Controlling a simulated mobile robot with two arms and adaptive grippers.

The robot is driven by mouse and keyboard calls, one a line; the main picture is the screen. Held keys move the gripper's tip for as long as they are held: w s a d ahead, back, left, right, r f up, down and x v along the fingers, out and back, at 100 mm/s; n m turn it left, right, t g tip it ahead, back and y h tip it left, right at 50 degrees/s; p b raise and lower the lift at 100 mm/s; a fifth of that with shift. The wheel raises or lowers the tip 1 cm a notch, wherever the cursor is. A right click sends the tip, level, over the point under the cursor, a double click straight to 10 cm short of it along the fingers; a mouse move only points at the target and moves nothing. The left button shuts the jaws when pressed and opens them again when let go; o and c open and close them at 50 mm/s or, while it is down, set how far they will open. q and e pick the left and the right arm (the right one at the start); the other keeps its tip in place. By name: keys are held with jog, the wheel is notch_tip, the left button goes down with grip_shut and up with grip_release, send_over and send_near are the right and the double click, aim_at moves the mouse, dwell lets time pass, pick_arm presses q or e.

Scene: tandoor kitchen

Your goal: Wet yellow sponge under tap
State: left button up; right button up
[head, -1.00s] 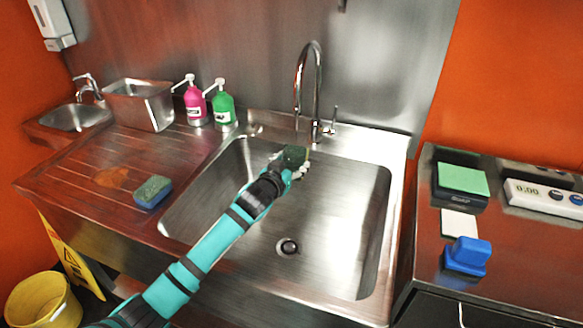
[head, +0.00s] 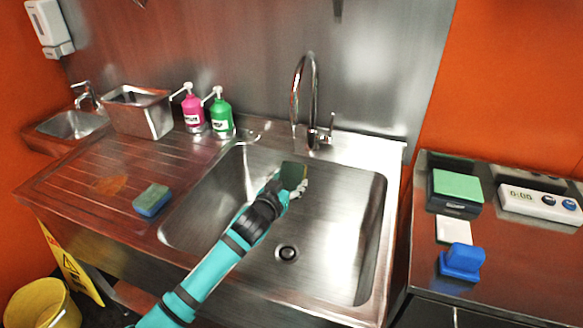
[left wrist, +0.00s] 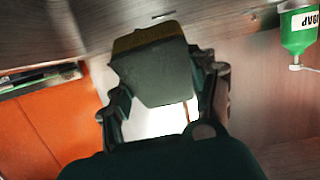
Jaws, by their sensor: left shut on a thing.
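My left gripper (head: 287,186) is shut on the yellow sponge (head: 293,174), which has a dark green scouring face. In the left wrist view the sponge (left wrist: 155,75) sits between both fingers, its green face large and a dull yellow band along its upper edge. The gripper holds it over the sink basin (head: 340,240), in front of and below the curved steel tap (head: 313,90). The tap's lever (head: 331,122) stands at its right. I cannot make out a water stream. My right gripper is not in view.
A blue sponge with a green top (head: 152,200) lies on the ribbed drainboard (head: 100,165). Pink (head: 193,112) and green (head: 221,117) soap bottles and a steel container (head: 140,112) stand behind. A counter (head: 510,265) at right holds several items.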

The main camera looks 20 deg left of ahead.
pick_arm(q)
jog(key=shift+s+d+p, duration=0.3)
jog(key=shift+s+p, duration=0.05)
jog(key=shift+s, duration=0.6)
jog(key=shift+s+d+p, duration=0.3)
jog(key=shift+s+p, duration=0.05)
jog(key=shift+s, duration=0.6)
jog(key=shift+r, duration=0.1)
jog(key=p, duration=0.6)
send_near(294, 186)
jog(key=shift+w+d+r, duration=0.35)
jog(key=shift+d+r, duration=0.15)
jog(key=shift+r, duration=0.1)
jog(key=shift+w+d+r, duration=0.35)
jog(key=shift+d+r, duration=0.1)
jog(key=shift+r, duration=0.1)
